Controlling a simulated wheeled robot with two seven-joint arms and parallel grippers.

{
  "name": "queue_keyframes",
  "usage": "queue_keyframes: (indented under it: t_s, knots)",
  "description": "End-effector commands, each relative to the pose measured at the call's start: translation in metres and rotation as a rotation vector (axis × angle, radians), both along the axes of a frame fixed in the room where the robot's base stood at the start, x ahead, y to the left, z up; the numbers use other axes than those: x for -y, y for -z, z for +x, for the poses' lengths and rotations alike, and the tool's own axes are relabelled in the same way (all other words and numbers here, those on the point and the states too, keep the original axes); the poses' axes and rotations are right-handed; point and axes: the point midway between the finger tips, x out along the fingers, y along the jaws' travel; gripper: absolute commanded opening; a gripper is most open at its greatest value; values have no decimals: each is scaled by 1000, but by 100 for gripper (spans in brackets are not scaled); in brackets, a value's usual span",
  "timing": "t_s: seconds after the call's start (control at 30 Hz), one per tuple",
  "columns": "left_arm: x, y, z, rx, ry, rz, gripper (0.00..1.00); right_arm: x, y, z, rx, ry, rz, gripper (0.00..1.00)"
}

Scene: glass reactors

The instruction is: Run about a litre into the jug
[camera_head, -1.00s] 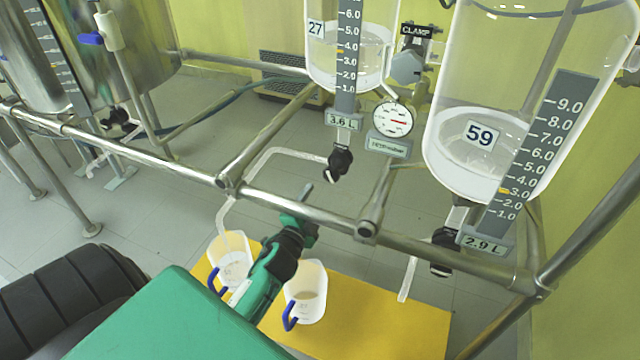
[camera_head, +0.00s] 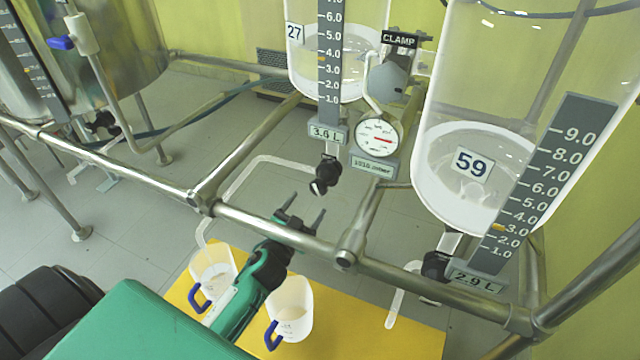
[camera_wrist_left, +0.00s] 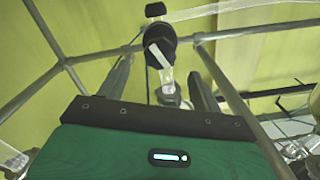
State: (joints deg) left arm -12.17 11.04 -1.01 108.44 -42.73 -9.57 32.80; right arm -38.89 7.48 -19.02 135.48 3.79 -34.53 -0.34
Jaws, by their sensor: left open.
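Glass vessel 27 (camera_head: 349,70), its plate reading 3.6 L, has a black outlet valve (camera_head: 326,175) below it. A clear spout tube (camera_head: 262,160) bends left and down from this valve to a clear jug (camera_head: 213,268) with a blue handle. A second such jug (camera_head: 293,305) stands to its right. My left gripper (camera_head: 303,207) is open and empty, below and short of the valve, above the frame rail. In the left wrist view the valve (camera_wrist_left: 160,47) shows beyond and between the open fingers (camera_wrist_left: 163,85). My right gripper is not in view.
Glass vessel 59 (camera_head: 472,195), reading 2.9 L, stands at the right with its own valve (camera_head: 436,265) and spout (camera_head: 395,310). A steel rail (camera_head: 270,232) crosses in front. A gauge (camera_head: 377,138) sits beside vessel 27. The jugs stand on a yellow surface (camera_head: 370,325).

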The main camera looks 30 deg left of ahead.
Motion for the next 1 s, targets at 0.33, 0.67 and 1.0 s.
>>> queue_keyframes:
  t_s: [0.33,0.67,1.0]
  knots:
    - [-4,0,59,1,-1,2,67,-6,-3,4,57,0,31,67]
    - [-5,0,94,0,0,1,67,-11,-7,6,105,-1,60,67]
    - [-6,0,98,-1,0,1,67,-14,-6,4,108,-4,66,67]
